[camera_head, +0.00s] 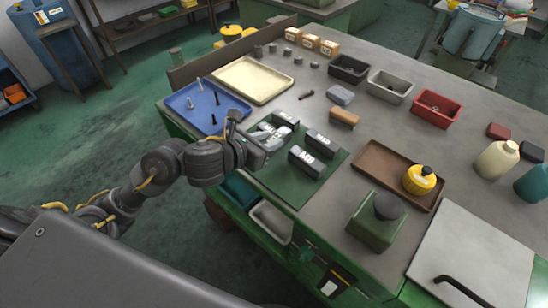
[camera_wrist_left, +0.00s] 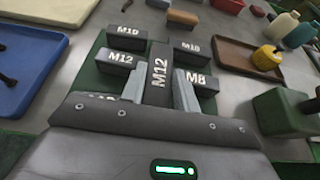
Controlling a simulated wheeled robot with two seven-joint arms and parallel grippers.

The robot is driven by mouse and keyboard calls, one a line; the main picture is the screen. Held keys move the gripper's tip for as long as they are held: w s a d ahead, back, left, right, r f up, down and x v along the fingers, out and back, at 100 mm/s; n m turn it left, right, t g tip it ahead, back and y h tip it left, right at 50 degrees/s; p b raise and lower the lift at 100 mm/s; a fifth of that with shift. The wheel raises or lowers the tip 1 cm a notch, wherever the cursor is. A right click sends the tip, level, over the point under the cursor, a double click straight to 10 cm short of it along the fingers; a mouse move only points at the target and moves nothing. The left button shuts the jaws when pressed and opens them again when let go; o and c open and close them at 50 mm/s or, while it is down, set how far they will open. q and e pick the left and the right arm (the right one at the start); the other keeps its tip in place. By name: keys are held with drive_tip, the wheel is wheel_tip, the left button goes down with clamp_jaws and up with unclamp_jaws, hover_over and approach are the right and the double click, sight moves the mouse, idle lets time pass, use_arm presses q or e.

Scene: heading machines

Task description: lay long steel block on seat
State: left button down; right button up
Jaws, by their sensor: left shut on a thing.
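My left gripper (camera_head: 268,140) is over the left part of a dark green mat (camera_head: 274,184) on the bench. In the left wrist view the gripper (camera_wrist_left: 158,98) is shut on a long dark steel block (camera_wrist_left: 159,68) marked M12, with one pale finger on each side. Other marked steel blocks lie around it: M10 (camera_wrist_left: 125,34) and M12 (camera_wrist_left: 117,61) on the left, M10 (camera_wrist_left: 191,50) and M8 (camera_wrist_left: 198,80) on the right. I cannot tell which spot is the seat, or whether the held block touches the mat. My right gripper is not in view.
A blue tray (camera_head: 187,116) with bolts and a cream tray (camera_head: 251,81) lie left of and behind the mat. An orange-brown block (camera_head: 344,117) lies behind.

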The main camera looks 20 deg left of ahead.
use_arm(q)
drive_tip(key=shift+w+d+f, duration=0.25)
drive_tip(key=shift+w+f, duration=0.3)
drive_tip(key=shift+f, duration=0.1)
drive_tip(key=f, duration=0.1)
drive_tip(key=f+b, duration=0.2)
drive_tip(key=shift+w+d+f, duration=0.15)
drive_tip(key=shift+w+f, duration=0.2)
drive_tip(key=shift+f+b, duration=0.2)
drive_tip(key=shift+b, duration=0.1)
drive_tip(key=c, duration=1.1)
unclamp_jaws()
drive_tip(key=shift+s, duration=0.1)
drive_tip(key=shift+o, duration=0.2)
